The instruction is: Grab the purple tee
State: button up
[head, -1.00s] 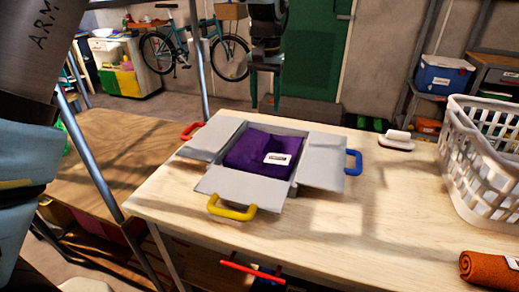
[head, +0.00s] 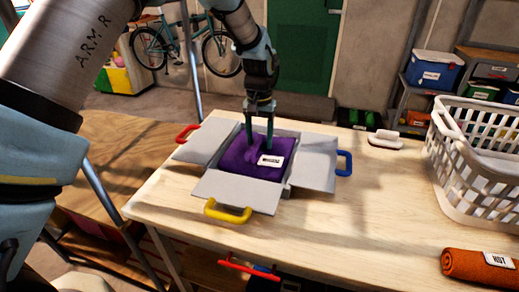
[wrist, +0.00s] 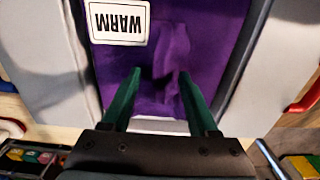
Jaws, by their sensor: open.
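The purple tee (head: 240,160) lies folded inside a grey folding board or box (head: 235,190) with spread flaps on the table. A white label reading WARM (wrist: 118,22) is on the tee in the wrist view. My gripper (head: 259,148) points down at the tee's far part, its fingers at or just above the cloth. In the wrist view my gripper (wrist: 160,85) is open, its two green fingers apart on either side of a raised fold of the purple cloth (wrist: 168,65). I cannot tell whether the fingertips touch the tee.
The flaps carry a red handle (head: 187,132), a blue handle (head: 345,162) and a yellow handle (head: 228,212). A white laundry basket (head: 480,160) stands at the right, with an orange rolled cloth (head: 480,266) in front. A brush (head: 385,139) lies toward the back. The table's middle right is clear.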

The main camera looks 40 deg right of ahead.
grip_shut()
dwell(0.4)
dwell(1.0)
